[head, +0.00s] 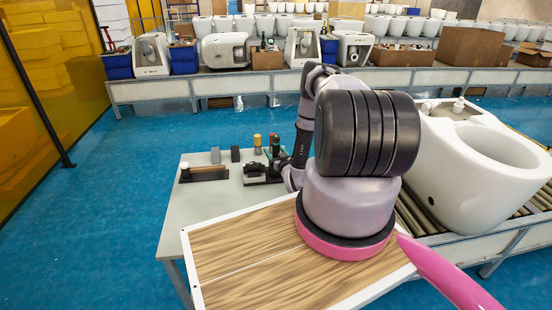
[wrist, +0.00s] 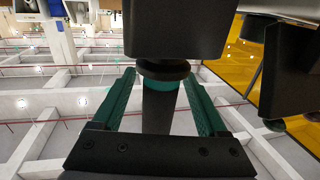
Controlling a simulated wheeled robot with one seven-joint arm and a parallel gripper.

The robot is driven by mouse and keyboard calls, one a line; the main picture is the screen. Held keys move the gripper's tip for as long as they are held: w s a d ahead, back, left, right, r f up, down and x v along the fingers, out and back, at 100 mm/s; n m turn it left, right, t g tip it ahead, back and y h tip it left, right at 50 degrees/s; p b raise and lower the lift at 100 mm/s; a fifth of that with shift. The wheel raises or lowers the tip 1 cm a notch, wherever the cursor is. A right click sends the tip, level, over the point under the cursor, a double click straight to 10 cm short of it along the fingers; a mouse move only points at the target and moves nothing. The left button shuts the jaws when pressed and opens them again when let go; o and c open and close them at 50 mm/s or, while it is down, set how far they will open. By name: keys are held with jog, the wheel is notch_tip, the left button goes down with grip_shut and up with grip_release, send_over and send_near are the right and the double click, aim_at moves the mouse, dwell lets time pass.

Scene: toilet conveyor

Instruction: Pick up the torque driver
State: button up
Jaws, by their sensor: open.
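My gripper (head: 283,154) is low over the far right part of the small grey table, partly hidden by my own arm. In the wrist view its two teal-padded fingers (wrist: 160,100) are apart. A dark upright tool with a teal band, probably the torque driver (wrist: 163,70), shows between them. I cannot tell whether the fingers touch it. In the head view a dark, red-marked tool (head: 275,142) stands right beside the gripper, likely the same one. A black holder (head: 258,178) sits below and is partly hidden.
A yellow-topped tool (head: 257,141) stands close to the left. A wood-topped board (head: 240,262) is in front. A white toilet (head: 470,165) stands on the right-hand conveyor.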

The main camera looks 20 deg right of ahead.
aim_at(276, 140)
jog(key=shift+w, duration=0.45)
jog(key=shift+c, duration=0.3)
grip_shut()
jog(key=shift+r, duration=0.1)
notch_tip(276, 140, up, 10)
